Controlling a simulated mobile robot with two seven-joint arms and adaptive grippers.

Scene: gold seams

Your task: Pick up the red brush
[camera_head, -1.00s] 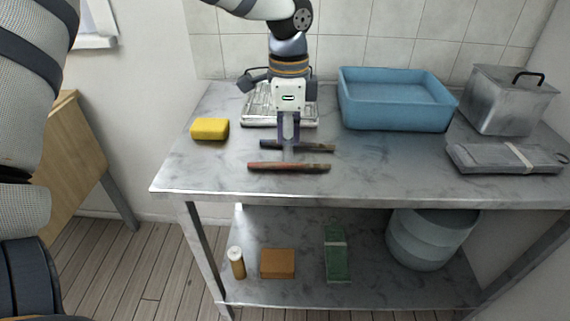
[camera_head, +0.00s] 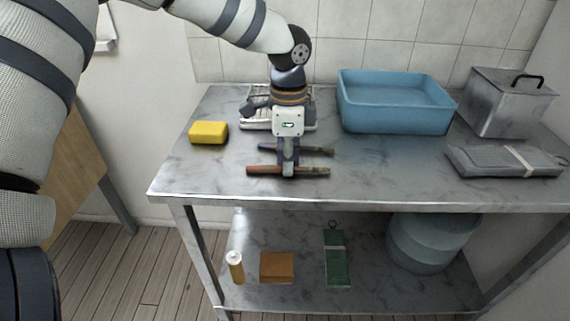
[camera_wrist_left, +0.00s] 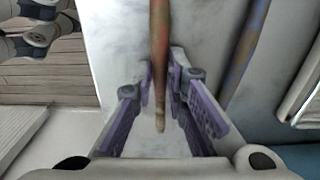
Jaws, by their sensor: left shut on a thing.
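The red brush (camera_head: 262,170) lies near the front of the metal table, its red part to the left and a darker brown part to the right. My left gripper (camera_head: 288,171) points down over its middle and is shut on it, hiding that part. In the left wrist view the brush (camera_wrist_left: 159,40) runs between the purple fingers (camera_wrist_left: 162,85). The brush looks level, at or close to the tabletop. A second, dark blue brush (camera_head: 318,150) lies just behind it and shows to the right in the wrist view (camera_wrist_left: 245,55). My right gripper is not in view.
A yellow sponge (camera_head: 209,132) lies left, and a metal rack (camera_head: 258,122) stands behind my gripper. A blue tub (camera_head: 395,108), a lidded metal pot (camera_head: 508,103) and a grey flat bundle (camera_head: 500,161) stand right. The front middle-right tabletop (camera_head: 395,170) is clear.

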